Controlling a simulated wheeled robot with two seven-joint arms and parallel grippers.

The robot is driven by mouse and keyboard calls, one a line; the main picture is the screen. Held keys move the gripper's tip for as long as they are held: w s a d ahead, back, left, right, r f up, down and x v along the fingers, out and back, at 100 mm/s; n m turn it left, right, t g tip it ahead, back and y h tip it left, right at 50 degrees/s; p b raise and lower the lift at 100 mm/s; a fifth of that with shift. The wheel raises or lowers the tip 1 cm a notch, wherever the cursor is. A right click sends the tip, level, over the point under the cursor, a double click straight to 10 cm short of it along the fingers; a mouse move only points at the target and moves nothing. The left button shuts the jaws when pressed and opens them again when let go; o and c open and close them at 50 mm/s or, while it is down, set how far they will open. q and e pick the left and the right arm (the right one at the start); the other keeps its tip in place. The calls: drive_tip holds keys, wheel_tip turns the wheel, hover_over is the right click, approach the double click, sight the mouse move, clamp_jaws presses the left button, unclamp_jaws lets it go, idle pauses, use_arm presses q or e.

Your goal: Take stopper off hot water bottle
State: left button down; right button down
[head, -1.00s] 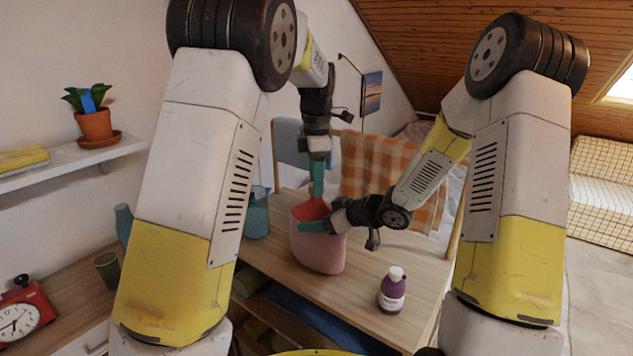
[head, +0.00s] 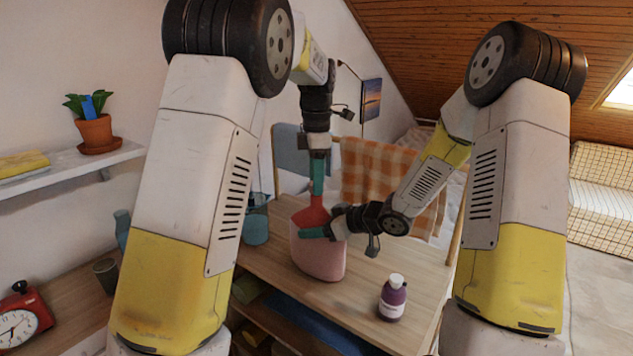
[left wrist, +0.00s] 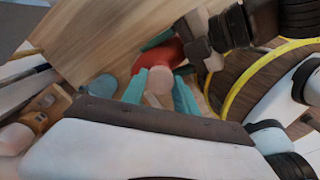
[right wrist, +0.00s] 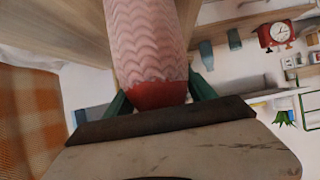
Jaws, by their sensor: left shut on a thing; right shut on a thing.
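The hot water bottle (head: 318,260) stands upright on the table, with a pink ribbed body and a red top (head: 311,214). My left gripper (head: 317,190) points straight down over the red top. In the left wrist view its teal fingers are shut on a round pinkish stopper (left wrist: 159,84), with red rubber close behind it. I cannot tell whether the stopper is clear of the neck. My right gripper (head: 316,233) comes in from the right and is shut on the bottle at its red part, which also shows between its fingers in the right wrist view (right wrist: 157,95).
A purple bottle with a white cap (head: 392,298) stands at the front right of the table (head: 350,300). A blue vessel (head: 255,222) is behind left. A chair with an orange checked cloth (head: 375,180) is behind. A red clock (head: 20,318) sits at far left.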

use_arm(q)
drive_tip(key=shift+r, duration=2)
use_arm(e)
drive_tip(key=shift+c, duration=1.2)
unclamp_jaws()
